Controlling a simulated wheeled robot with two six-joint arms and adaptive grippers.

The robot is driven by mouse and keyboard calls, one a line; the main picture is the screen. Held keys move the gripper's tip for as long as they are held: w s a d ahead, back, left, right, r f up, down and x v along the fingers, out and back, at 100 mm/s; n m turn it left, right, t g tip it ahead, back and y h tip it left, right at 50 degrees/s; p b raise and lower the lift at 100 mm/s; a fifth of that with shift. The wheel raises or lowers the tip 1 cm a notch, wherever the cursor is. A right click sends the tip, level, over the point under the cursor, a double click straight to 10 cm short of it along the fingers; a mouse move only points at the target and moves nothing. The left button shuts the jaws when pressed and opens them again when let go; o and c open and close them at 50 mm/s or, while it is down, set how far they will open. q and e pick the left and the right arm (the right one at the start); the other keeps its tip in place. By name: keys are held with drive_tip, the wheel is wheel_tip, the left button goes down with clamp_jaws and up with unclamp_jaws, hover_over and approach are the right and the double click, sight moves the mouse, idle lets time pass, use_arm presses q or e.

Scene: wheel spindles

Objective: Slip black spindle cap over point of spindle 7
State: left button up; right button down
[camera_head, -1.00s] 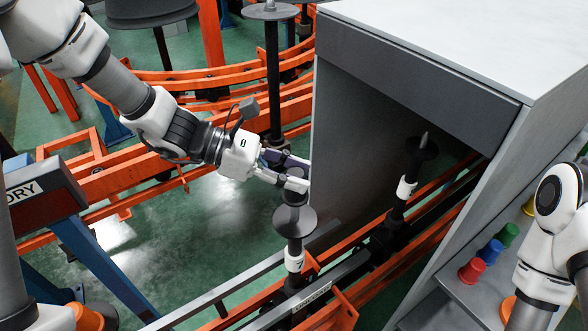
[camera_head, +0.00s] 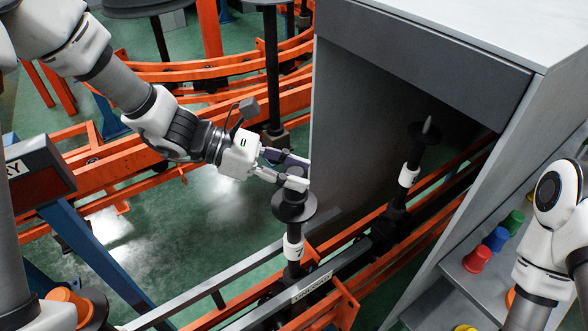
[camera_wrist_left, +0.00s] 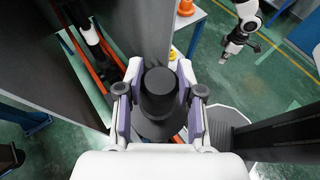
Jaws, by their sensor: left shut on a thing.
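The black spindle cap (camera_wrist_left: 160,82) sits between the fingers of my left gripper (camera_head: 301,173), which is shut on it. In the head view the cap (camera_head: 292,172) is partly covered by the near finger. It is upright, directly over spindle 7 (camera_head: 293,246), which has a white band marked 7 and a dark round disc (camera_head: 294,209). The spindle's point is hidden, and the cap stands around the spindle top just above the disc. I cannot tell whether it is fully seated. In the wrist view my right gripper (camera_wrist_left: 240,53) is small and far off.
A grey cabinet (camera_head: 430,50) stands close right of my left gripper. Another spindle (camera_head: 427,124) with a bare grey point stands inside its opening. Red (camera_head: 477,260), blue (camera_head: 495,239) and green (camera_head: 514,221) caps stand on a shelf. Orange rails (camera_head: 220,130) run behind my left arm.

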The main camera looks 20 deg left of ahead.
use_arm(q)
drive_tip(key=shift+f+b, duration=0.85)
drive_tip(key=shift+f, duration=0.15)
idle(0.3)
drive_tip(key=o, duration=1.1)
drive_tip(key=v, duration=1.2)
drive_tip(key=shift+r, duration=0.1)
